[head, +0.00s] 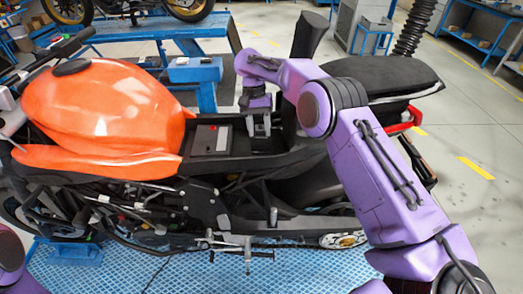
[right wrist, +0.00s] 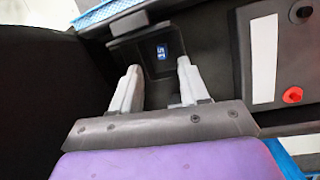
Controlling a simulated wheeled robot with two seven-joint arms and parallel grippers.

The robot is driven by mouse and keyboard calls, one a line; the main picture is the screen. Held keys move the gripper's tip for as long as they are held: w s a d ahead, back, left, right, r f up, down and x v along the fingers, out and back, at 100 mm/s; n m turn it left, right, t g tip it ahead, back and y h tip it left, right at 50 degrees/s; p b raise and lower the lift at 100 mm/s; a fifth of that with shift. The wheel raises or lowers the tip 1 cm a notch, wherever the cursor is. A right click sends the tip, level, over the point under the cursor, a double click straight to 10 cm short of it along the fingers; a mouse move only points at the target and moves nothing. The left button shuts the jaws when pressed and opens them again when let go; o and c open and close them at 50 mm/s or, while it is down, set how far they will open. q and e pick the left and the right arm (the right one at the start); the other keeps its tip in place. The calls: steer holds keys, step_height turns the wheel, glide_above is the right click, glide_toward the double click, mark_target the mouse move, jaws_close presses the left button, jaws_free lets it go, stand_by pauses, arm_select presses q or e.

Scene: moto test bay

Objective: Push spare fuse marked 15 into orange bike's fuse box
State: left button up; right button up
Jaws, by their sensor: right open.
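The blue fuse (right wrist: 161,51) with white marking that reads like 15 sits in a dark open recess (right wrist: 133,47) in the right wrist view. My right gripper (right wrist: 158,74) is open, its two pale fingers apart on either side below the fuse, with nothing between the tips. In the head view my right gripper (head: 259,128) points down into the open seat area of the orange bike (head: 105,110). The fuse is too small or hidden to make out there. I cannot tell whether the dark recess is the fuse box. My left gripper is out of view.
A black battery-like block (head: 210,139) with a pale label and red spot lies beside my right gripper; its red terminal (right wrist: 292,95) shows in the right wrist view. The black seat (head: 380,77) is behind. A blue bench (head: 165,27) stands beyond the bike.

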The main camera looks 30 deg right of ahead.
steer(key=shift+f, duration=0.1)
steer(key=p+x, duration=0.1)
steer(key=x, duration=0.3)
steer(key=shift+s+a+f+p, duration=0.2)
steer(key=shift+f+p, duration=0.05)
steer(key=shift+p, duration=0.15)
steer(key=shift+f, duration=0.3)
jaws_close()
